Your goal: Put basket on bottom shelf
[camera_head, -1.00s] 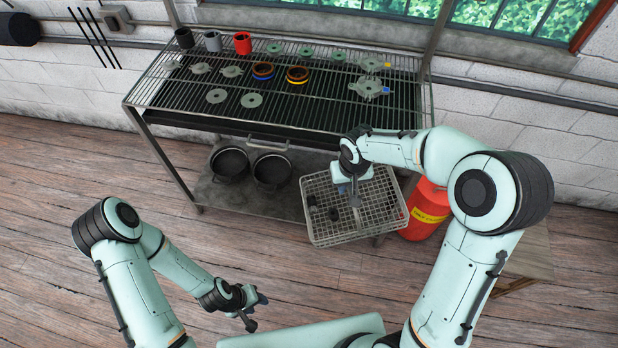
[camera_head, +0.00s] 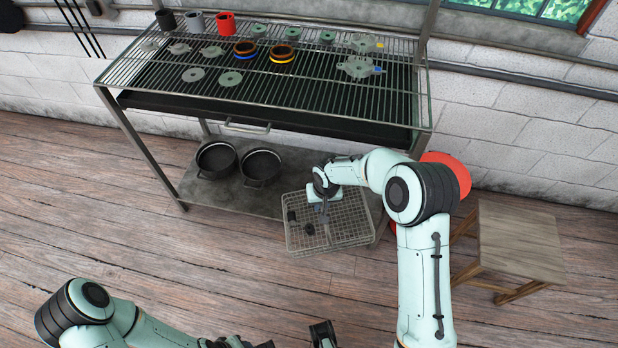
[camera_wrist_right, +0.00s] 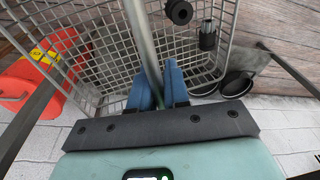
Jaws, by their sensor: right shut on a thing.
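The grey wire basket (camera_head: 345,238) is at the right front end of the bottom shelf (camera_head: 228,195), overlapping its front edge in the head view. Several small dark parts (camera_head: 308,229) lie in it. My right gripper (camera_head: 322,210) is shut on the basket's handle bar. In the right wrist view its blue fingers (camera_wrist_right: 160,88) close around the bar, with the basket (camera_wrist_right: 105,35) beyond them. I cannot tell whether the basket rests on anything. My left gripper (camera_head: 245,343) is at the bottom edge of the head view, mostly cut off.
Two black pots (camera_head: 217,160) stand on the left of the bottom shelf. The slatted bench top (camera_head: 270,75) above carries alternator parts. A red canister (camera_head: 450,170) and a wooden stool (camera_head: 515,240) are on the right. Bare shelf shows between pots and basket.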

